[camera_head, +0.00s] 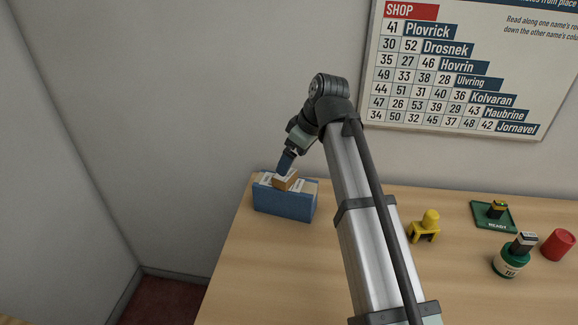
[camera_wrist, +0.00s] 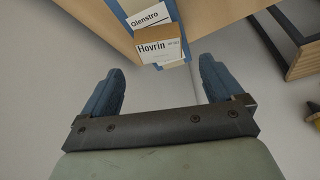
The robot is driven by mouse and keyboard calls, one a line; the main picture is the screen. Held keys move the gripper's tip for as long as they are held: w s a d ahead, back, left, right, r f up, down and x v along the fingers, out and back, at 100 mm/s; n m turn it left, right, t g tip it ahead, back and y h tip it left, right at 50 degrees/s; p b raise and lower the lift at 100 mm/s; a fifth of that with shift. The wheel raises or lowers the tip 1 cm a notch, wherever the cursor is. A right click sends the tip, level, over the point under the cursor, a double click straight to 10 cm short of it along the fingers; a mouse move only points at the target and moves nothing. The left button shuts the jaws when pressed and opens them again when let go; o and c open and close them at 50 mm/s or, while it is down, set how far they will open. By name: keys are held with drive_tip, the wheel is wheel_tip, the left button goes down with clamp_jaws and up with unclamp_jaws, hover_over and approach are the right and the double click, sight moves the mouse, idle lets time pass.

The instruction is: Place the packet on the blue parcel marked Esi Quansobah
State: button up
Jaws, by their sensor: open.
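The blue parcel (camera_head: 283,204) stands near the far left corner of the counter. It has pale labels on top; in the wrist view one label on it reads "Glenstro" (camera_wrist: 149,18). I cannot read the name Esi Quansobah in either view. The small brown packet (camera_head: 285,183), with a white label reading "Hovrin" in the wrist view (camera_wrist: 160,48), rests on top of the blue parcel. My gripper (camera_wrist: 160,66) is open, its blue fingers wide apart with clear gaps beside the packet. In the head view my gripper (camera_head: 285,164) is just above the packet.
A yellow item (camera_head: 424,228), a green tray marked "READY" (camera_head: 480,212) with a small item on it, a dark green pot (camera_head: 510,264) and a red cylinder (camera_head: 558,245) stand at right on the counter. A wall chart (camera_head: 470,70) hangs behind. Wood around the blue parcel is clear.

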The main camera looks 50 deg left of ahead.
drive_tip(key=v, duration=0.6)
drive_tip(key=shift+r, duration=0.2)
drive_tip(key=shift+d, duration=0.1)
